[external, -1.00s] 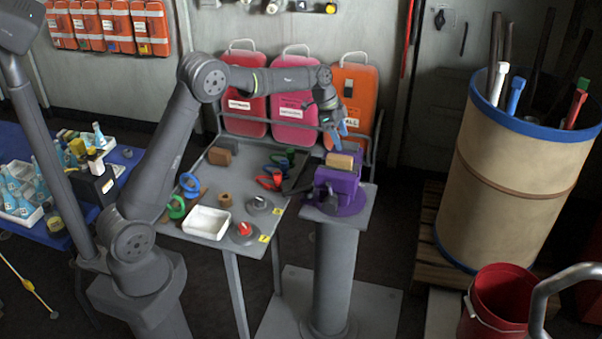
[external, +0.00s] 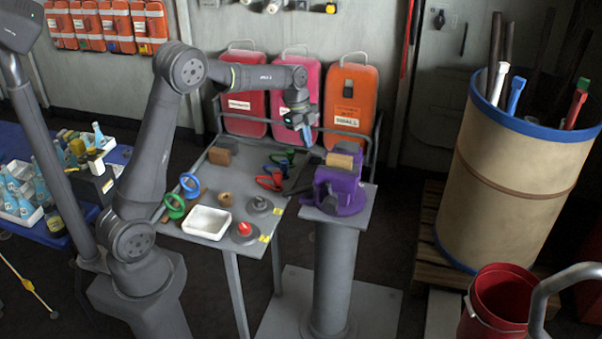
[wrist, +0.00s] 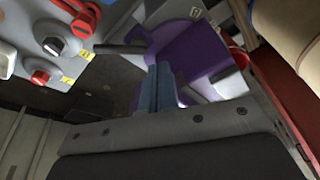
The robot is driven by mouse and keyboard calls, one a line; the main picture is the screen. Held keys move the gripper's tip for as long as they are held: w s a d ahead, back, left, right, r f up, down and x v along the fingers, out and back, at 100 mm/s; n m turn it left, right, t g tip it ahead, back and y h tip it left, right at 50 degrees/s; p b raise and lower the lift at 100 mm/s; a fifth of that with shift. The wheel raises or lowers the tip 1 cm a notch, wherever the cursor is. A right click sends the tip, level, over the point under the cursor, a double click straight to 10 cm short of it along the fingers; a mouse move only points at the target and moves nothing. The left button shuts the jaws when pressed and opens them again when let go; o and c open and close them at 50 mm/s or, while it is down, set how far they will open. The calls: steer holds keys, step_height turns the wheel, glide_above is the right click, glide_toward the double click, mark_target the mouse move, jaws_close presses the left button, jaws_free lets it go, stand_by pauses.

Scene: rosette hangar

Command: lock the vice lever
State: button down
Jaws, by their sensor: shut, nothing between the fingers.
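The purple vice (external: 342,190) stands on a grey pedestal, with a tan block (external: 340,161) at its top. A dark bar (external: 299,190), which looks like the vice lever, sticks out from its left side. In the wrist view the purple vice (wrist: 195,50) fills the upper middle, and a dark grey bar (wrist: 120,48) points left from it. My gripper (external: 308,140) is above and left of the vice, apart from the tan block. Its blue fingers (wrist: 158,90) are shut and empty, and overlap the vice in the wrist view. Contact with the bar cannot be told.
A grey table (external: 240,187) left of the vice holds a white tray (external: 207,222), a red button (external: 243,229), red-handled pliers (external: 271,180) and other tools. Red and orange cases stand behind. A large barrel (external: 510,170) and red bucket (external: 497,300) are on the right.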

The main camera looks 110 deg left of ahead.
mark_target(298, 193)
steer(key=s+d+f+m+h, duration=0.1)
steer(key=s+d+m+h, duration=0.1)
steer(key=s+d+m, duration=0.2)
steer(key=shift+s+d+f, duration=0.3)
steer(key=shift+s+d, duration=0.25)
steer(key=shift+s, duration=0.7)
steer(key=x, duration=1)
steer(key=shift+w+d, duration=0.1)
steer(key=shift+w, duration=0.05)
